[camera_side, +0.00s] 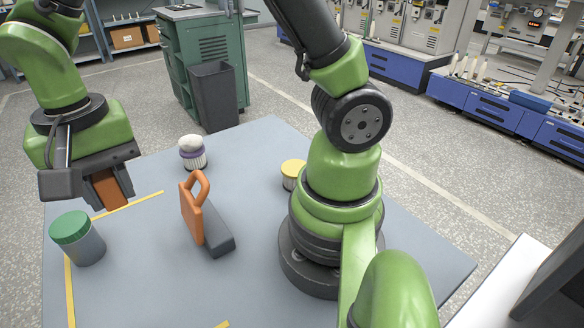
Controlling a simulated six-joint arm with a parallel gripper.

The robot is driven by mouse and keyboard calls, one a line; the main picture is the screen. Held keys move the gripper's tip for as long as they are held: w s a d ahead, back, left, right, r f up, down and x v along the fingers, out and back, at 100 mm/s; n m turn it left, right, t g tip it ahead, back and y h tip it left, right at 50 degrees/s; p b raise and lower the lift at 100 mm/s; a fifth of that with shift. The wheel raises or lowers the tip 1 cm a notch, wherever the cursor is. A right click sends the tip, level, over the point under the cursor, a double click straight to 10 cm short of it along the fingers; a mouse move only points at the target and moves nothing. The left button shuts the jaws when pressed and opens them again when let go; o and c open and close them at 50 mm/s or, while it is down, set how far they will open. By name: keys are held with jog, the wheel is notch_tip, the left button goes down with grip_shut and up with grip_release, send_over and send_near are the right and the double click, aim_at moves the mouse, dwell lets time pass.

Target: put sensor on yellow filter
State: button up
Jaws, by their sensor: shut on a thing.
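My gripper (113,200) is at the left, pointing down, shut on an orange-brown block (108,189) that seems to be the sensor. The fingers hide part of the block. It is near the table's left side, behind the green-lidded jar; its height above the table is hard to tell. The yellow filter (292,174), a short pleated cylinder with a yellow top, stands upright on the table well to the right of my gripper. My arm's base partly hides its right side. Its top looks bare.
A green-lidded grey jar (78,240) stands at the left. Yellow tape lines mark the grey table (150,285).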

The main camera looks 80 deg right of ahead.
jog(key=r, duration=0.2)
jog(key=shift+d+r, duration=0.3)
jog(key=shift+r, duration=0.05)
jog(key=d+m, duration=0.4)
jog(key=d, duration=0.4)
jog(key=m, duration=1.4)
send_over(295, 168)
notch_tip(295, 168, down, 5)
jog(key=shift+f, duration=5.15)
